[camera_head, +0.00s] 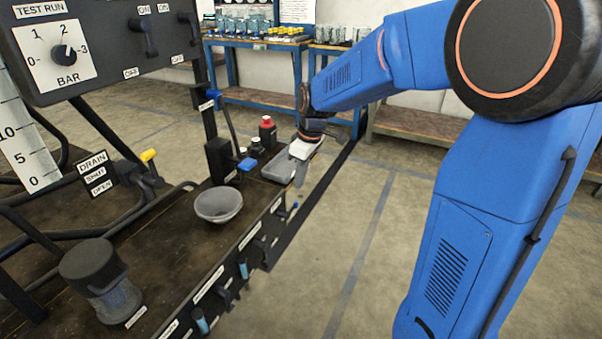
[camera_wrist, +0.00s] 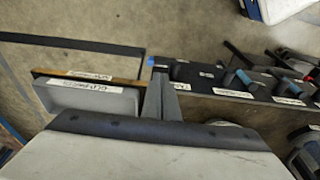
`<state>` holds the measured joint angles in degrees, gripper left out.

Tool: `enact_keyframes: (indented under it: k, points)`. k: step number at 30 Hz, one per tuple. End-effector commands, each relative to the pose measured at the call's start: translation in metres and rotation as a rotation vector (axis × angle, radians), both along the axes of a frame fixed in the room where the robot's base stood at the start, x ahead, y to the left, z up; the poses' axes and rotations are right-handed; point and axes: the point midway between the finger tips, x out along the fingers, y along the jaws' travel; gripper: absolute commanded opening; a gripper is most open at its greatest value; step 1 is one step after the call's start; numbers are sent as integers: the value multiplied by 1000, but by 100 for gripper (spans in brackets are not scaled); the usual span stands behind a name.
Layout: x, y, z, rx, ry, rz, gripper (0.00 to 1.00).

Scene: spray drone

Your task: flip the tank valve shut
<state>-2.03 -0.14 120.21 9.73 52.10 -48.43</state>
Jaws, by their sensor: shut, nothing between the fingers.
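My gripper (camera_head: 299,177) is shut and empty, pointing down over the grey tray at the bench's far right corner. Its closed fingers also show in the wrist view (camera_wrist: 161,97), beside that tray. A yellow-handled lever (camera_head: 148,156) stands on the pipes at the left, by a sign reading DRAIN, SHUT, OPEN. A blue-handled lever (camera_head: 247,164) sits by a black block, left of my gripper and apart from it. Another blue-tipped lever (camera_head: 212,98) is on the upright post above. I cannot read which one is marked as the tank valve.
The grey tray (camera_head: 270,169) shows labelled in the wrist view (camera_wrist: 88,97). A grey bowl (camera_head: 218,204), a red-capped bottle (camera_head: 267,131) and a dark-lidded jar (camera_head: 100,280) stand on the bench. Tools hang along its front edge (camera_head: 243,268). The floor right of it is clear.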

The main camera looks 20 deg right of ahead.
Motion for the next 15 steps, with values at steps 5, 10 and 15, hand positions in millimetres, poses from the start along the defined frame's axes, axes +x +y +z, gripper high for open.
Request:
enact_keyframes:
  k: [5,10,15]
  points:
    - [4,5,-33,-1,3,1,0]
    - [8,8,-60,-1,3,1,0]
    - [11,11,-80,-1,1,0,0]
